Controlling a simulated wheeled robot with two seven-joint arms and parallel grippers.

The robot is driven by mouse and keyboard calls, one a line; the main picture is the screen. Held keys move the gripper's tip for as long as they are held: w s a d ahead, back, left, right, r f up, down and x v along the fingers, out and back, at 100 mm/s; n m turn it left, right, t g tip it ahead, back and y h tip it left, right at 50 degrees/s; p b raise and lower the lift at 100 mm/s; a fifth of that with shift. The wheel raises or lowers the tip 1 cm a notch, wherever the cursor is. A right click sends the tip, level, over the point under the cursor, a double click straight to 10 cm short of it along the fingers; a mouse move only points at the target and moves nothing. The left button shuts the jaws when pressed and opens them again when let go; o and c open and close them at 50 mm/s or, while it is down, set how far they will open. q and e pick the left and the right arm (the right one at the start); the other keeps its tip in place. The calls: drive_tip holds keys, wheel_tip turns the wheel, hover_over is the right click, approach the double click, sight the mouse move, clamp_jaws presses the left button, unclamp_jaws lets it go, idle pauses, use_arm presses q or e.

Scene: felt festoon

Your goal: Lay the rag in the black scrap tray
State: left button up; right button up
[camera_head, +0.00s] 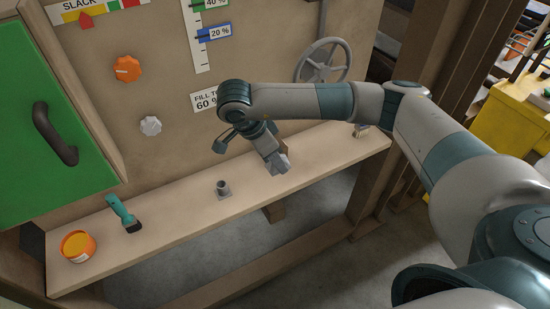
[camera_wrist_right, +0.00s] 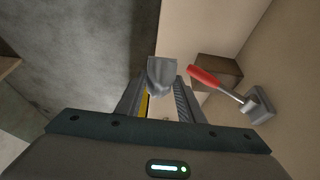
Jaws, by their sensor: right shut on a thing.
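My right gripper (camera_head: 275,157) hangs above the wooden ledge, right of the picture's middle. It is shut on a small grey piece that looks like the rag (camera_wrist_right: 161,74); in the right wrist view it sits between the fingertips. It is clear of the ledge as far as I can tell. I see no black scrap tray in either view. My left gripper is not in view.
The ledge (camera_head: 172,220) carries an orange tub (camera_head: 78,246), a teal-handled brush (camera_head: 122,212) and a small grey holder (camera_head: 223,188). A red-handled tool (camera_wrist_right: 206,77) shows near the gripper in the wrist view. A handwheel (camera_head: 323,62) is behind.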

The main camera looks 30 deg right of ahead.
sight(271, 170)
drive_tip(key=n, duration=0.1)
drive_tip(key=f+n+t, duration=0.1)
drive_tip(key=n, duration=0.2)
drive_tip(key=shift+s+a+f+t+y, duration=0.25)
drive_tip(key=shift+a+f+t+y, duration=0.05)
drive_tip(key=shift+a+f, duration=0.1)
drive_tip(key=n, duration=0.2)
drive_tip(key=a+f+n+t, duration=0.1)
drive_tip(key=n, duration=0.1)
drive_tip(key=shift+s+y, duration=0.3)
drive_tip(key=shift+y, duration=0.1)
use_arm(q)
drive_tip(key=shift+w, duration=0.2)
use_arm(e)
drive_tip(key=s+a+n+y, duration=0.1)
drive_tip(key=n, duration=0.2)
drive_tip(key=a+n+t+y, duration=0.1)
drive_tip(key=n, duration=0.2)
drive_tip(key=s+a+f+n+y, duration=0.1)
drive_tip(key=n, duration=0.2)
drive_tip(key=shift+s+a+n+t, duration=0.2)
drive_tip(key=shift+s+n+t, duration=0.1)
drive_tip(key=shift+t, duration=0.1)
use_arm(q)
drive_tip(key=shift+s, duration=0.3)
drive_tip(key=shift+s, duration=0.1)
use_arm(e)
drive_tip(key=shift+s, duration=0.1)
